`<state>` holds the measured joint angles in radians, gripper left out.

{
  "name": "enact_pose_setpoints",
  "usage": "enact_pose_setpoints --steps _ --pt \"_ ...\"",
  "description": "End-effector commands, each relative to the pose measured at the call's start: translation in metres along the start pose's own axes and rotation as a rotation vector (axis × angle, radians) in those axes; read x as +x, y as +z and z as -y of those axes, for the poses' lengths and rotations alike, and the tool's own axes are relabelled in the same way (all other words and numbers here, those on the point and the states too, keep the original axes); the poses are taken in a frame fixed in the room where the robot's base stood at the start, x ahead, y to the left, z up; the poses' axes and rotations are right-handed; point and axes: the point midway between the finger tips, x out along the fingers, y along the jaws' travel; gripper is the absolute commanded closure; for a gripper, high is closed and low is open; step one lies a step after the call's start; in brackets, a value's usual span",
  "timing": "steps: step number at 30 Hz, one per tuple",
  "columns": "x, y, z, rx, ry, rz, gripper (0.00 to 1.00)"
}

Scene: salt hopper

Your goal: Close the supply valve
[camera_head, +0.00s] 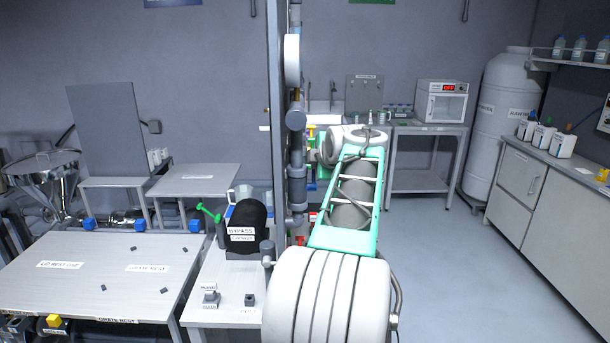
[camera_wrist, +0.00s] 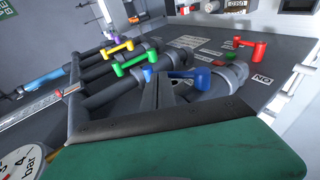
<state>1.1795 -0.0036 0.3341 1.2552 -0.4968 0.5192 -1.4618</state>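The wrist view shows a grey panel with several pipes and coloured valve handles: yellow (camera_wrist: 117,48), green (camera_wrist: 131,65), blue (camera_wrist: 189,76) and red (camera_wrist: 244,46). The valve labels are too small to read, so I cannot tell which one is the supply valve. My gripper (camera_wrist: 164,92) shows as narrow dark grey fingers just in front of the left end of the blue handle. I cannot tell whether they touch it or how far apart they are. In the head view my own arm hides the gripper; a yellow handle (camera_head: 311,128) shows beside the arm.
A tall panel edge (camera_head: 275,120) stands just left of my arm. Left of it are a bench (camera_head: 90,265) and a black cylinder (camera_head: 247,215) labelled BYPASS. A counter (camera_head: 560,210) and a white tank (camera_head: 500,120) stand at the right. The floor (camera_head: 460,270) there is clear.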

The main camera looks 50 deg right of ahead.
Motion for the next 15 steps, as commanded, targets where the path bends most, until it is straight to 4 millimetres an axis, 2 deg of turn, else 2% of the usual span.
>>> enact_pose_setpoints --steps 6,15 --pt "0.0069 0.0093 -0.0007 0.005 0.004 0.009 1.00" --pt "0.0104 0.0117 -0.0023 0.006 0.005 0.011 1.00"
